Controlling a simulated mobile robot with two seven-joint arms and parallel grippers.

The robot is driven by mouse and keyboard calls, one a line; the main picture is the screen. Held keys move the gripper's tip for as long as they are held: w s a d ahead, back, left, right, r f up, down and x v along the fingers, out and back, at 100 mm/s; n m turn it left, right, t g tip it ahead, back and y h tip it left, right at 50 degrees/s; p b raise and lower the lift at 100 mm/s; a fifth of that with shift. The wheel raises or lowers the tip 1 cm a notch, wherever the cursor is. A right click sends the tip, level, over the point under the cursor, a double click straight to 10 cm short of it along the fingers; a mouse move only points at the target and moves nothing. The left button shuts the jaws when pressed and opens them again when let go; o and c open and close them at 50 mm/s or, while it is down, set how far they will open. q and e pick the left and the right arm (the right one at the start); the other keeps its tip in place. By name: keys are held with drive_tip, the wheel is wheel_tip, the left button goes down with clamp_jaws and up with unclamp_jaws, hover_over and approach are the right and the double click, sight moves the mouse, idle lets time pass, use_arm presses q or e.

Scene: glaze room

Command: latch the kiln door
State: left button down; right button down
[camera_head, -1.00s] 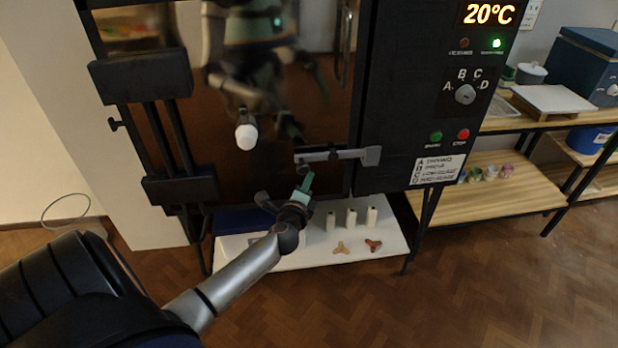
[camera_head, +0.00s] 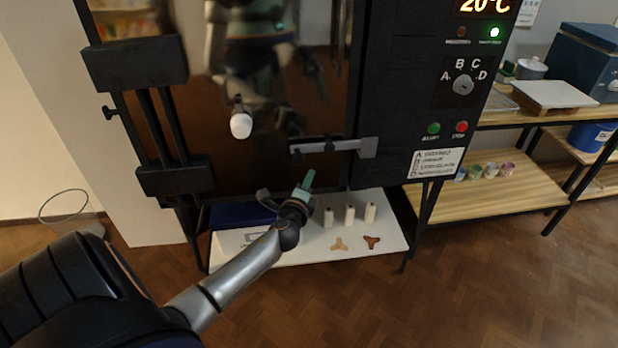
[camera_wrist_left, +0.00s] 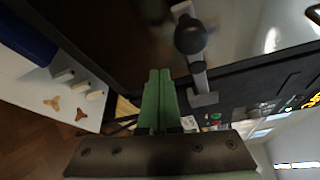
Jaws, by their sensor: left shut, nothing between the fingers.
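The kiln door (camera_head: 290,85) is a dark, shiny panel that reflects me and looks closed against the kiln front. A grey latch bar (camera_head: 325,146) lies level across the door's lower right edge and reaches a bracket (camera_head: 368,148) on the control panel side. In the left wrist view the latch bar (camera_wrist_left: 199,78) shows with a round dark knob (camera_wrist_left: 190,36) on it. My left gripper (camera_head: 308,180) has green fingers, shut and empty, just below and left of the bar, apart from it. In the left wrist view its fingers (camera_wrist_left: 158,85) point toward the door. My right gripper is not in view.
A white peephole plug (camera_head: 241,124) sticks out of the door. A white low shelf (camera_head: 300,250) under the kiln holds several white posts and two three-armed stilts. The panel has a dial (camera_head: 463,85) and buttons. A wooden bench (camera_head: 500,190) stands at right.

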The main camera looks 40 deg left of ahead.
use_arm(q)
drive_tip(key=s+d+r+p, duration=0.1)
drive_tip(key=s+d+r, duration=0.1)
drive_tip(key=s+d, duration=0.4)
drive_tip(key=shift+s+d+r+p, duration=0.15)
drive_tip(key=shift+s+r+p, duration=0.2)
drive_tip(key=shift+s, duration=0.25)
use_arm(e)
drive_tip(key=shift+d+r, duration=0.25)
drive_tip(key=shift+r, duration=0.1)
use_arm(q)
drive_tip(key=s+d+f+n+g+h+p, duration=0.1)
drive_tip(key=s+d+f+n+g+h, duration=0.1)
drive_tip(key=s+d+f+n+h, duration=0.3)
drive_tip(key=s+d+f+n+g+h, duration=0.3)
drive_tip(key=s+d+f+n+h, duration=0.2)
drive_tip(key=d, duration=1.2)
drive_tip(key=s+f+n, duration=0.3)
drive_tip(key=s+f, duration=0.3)
drive_tip(key=s, duration=0.2)
drive_tip(key=shift+s+f+n+p, duration=0.2)
drive_tip(key=shift+n+p, duration=0.1)
drive_tip(key=shift+p, duration=0.1)
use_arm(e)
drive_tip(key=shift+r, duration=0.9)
